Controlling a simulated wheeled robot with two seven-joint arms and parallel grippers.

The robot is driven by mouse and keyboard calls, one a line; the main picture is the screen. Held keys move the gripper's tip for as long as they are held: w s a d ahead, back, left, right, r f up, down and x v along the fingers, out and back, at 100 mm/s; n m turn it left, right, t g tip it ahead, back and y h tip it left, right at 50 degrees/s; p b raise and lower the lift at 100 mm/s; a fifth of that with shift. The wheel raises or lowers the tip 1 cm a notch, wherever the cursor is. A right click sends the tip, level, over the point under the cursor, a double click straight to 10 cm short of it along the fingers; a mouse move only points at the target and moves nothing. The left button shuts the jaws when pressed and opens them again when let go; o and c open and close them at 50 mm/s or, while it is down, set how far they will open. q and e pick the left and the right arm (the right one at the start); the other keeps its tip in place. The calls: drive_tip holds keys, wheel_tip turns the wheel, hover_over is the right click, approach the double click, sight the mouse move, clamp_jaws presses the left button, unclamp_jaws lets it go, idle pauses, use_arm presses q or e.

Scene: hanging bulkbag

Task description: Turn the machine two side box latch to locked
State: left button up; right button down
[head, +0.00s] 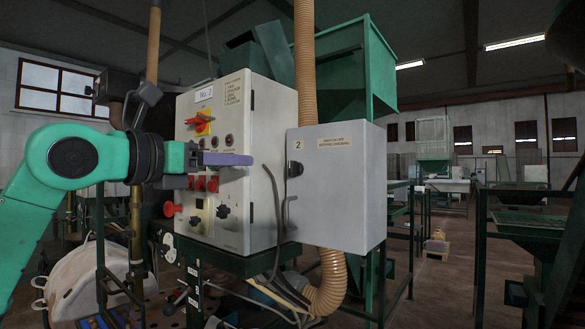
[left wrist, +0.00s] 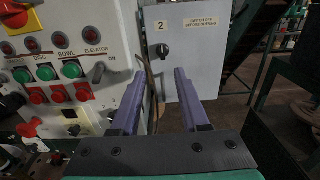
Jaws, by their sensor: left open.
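The grey side box (head: 340,180), labelled 2, is mounted to the right of the No. 2 control panel. Its latch (head: 295,169) is a small dark knob near the left edge of the box front. The latch also shows in the left wrist view (left wrist: 162,51), above and between my finger tips. Whether it is locked I cannot tell. My left gripper (head: 248,160) is open and empty, its purple fingers in front of the panel, pointing toward the box. It also shows in the left wrist view (left wrist: 160,74), apart from the latch. My right gripper is not in view.
The control panel (head: 222,220) with switches and buttons stands close behind my left gripper. A bent handle (head: 290,212) sits below the latch. A ribbed hose (head: 332,280) and cables hang below the boxes. Green machine frames stand at right.

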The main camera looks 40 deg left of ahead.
sight(290, 164)
use_arm(q)
drive_tip(key=w+p, duration=0.8)
drive_tip(key=w, duration=0.5)
drive_tip(key=shift+w+r, duration=0.15)
drive_tip(key=shift+w, duration=0.5)
drive_tip(key=shift+w+f, duration=0.1)
drive_tip(key=shift+f, duration=0.2)
clamp_jaws()
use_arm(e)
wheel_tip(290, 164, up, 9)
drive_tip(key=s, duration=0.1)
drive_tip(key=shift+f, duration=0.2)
